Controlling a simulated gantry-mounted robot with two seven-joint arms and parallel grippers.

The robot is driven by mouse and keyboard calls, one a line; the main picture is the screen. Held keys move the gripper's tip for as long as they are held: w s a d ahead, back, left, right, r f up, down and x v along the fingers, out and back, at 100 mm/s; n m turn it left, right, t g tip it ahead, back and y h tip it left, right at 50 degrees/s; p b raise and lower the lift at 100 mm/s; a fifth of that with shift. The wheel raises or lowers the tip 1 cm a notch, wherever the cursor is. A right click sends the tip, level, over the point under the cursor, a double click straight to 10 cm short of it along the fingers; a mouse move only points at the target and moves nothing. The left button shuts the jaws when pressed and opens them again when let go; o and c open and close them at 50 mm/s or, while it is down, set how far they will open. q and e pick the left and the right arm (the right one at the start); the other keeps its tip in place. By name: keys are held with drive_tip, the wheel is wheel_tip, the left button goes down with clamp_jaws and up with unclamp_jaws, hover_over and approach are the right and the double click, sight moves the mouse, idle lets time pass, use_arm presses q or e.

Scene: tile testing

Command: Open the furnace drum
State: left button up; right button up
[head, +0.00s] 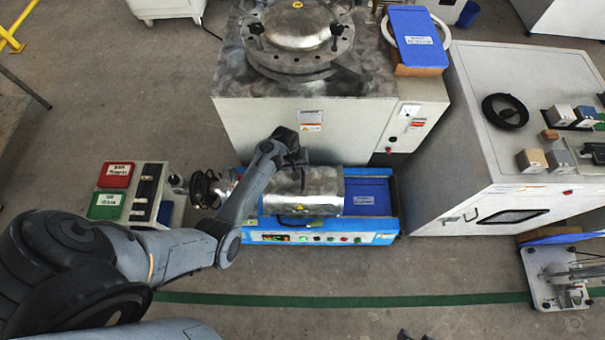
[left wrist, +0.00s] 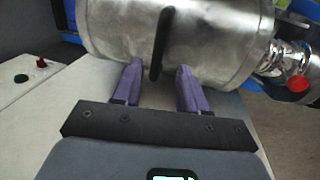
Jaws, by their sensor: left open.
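The furnace drum (head: 318,188) is a shiny metal cylinder lying on a blue-framed base, and it looks shut. In the left wrist view the drum (left wrist: 215,35) fills the top, with a dark curved handle (left wrist: 160,45) on its side. My left gripper (left wrist: 158,74) is open, its two purple fingers on either side of the handle's lower end, close to the drum. I cannot tell whether they touch it. In the head view my left gripper (head: 297,156) is at the drum's far side, partly hidden by the wrist. My right gripper is not in view.
A large white machine with a round metal lid (head: 300,25) stands right behind the drum. A white cabinet (head: 520,130) stands to the right. The floor in front is mostly clear.

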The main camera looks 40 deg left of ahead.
sight(303, 175)
use_arm(q)
drive_tip(key=f, duration=0.1)
drive_tip(key=f+b, duration=0.1)
drive_tip(key=f, duration=0.1)
drive_tip(key=f+b, duration=0.1)
drive_tip(key=shift+w+d+f, duration=0.35)
drive_tip(key=shift+w+d, duration=0.05)
clamp_jaws()
